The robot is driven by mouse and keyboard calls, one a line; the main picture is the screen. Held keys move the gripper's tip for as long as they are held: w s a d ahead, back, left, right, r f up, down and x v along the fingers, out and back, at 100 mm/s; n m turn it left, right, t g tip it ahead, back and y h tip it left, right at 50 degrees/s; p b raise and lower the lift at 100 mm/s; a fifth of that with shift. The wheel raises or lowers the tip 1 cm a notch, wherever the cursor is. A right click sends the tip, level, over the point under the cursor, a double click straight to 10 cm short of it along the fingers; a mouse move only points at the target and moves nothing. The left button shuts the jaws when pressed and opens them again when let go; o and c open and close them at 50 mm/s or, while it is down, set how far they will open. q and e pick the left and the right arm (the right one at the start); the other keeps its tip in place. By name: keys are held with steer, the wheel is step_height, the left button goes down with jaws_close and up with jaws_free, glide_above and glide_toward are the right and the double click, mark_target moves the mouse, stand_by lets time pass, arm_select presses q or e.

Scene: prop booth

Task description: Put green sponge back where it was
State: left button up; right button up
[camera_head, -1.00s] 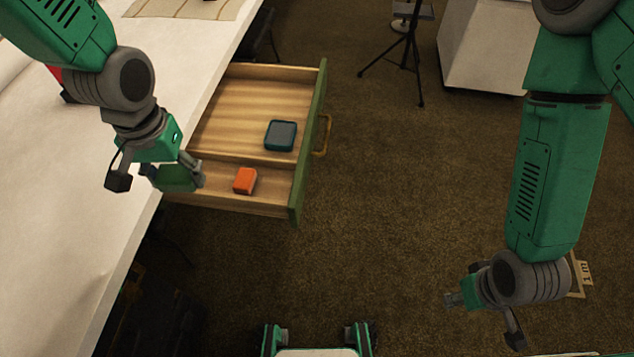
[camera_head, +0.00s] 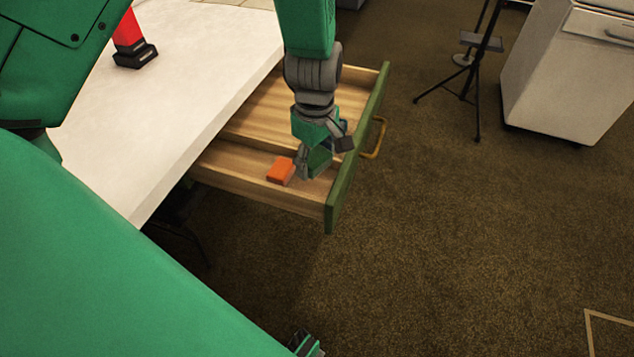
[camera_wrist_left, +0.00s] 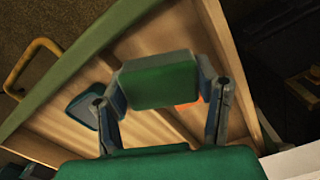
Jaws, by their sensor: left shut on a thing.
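My left gripper (camera_head: 322,157) is shut on the green sponge (camera_head: 320,161) over the open drawer (camera_head: 335,209), close to its green front and right of the orange block (camera_head: 281,170). In the left wrist view the sponge (camera_wrist_left: 162,84) sits between the two fingers (camera_wrist_left: 165,98). I cannot tell whether it touches the drawer floor. The orange block (camera_wrist_left: 188,106) is partly hidden behind it there.
A wooden divider (camera_head: 250,143) splits the drawer. The white table (camera_head: 195,85) is left of it; a tripod (camera_head: 476,80) and white cabinet (camera_head: 565,75) stand right.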

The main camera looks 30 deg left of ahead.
mark_target(316, 187)
arm_select(q)
step_height(316, 187, down, 3)
steer(key=shift+a+r+b, duration=0.1)
steer(key=shift+r+b, duration=0.05)
steer(key=shift+b, duration=0.15)
steer(key=shift+d+f+b, duration=0.15)
steer(key=shift+f+b, duration=0.15)
steer(key=shift+f, duration=0.7)
steer(key=shift+d+f+b, duration=0.1)
steer(key=shift+f+b, duration=0.2)
steer(key=shift+f, duration=0.65)
steer(key=shift+r, duration=0.1)
steer(key=shift+a, duration=0.1)
steer(key=o, duration=1.1)
step_height(316, 187, up, 12)
steer(key=p, duration=0.4)
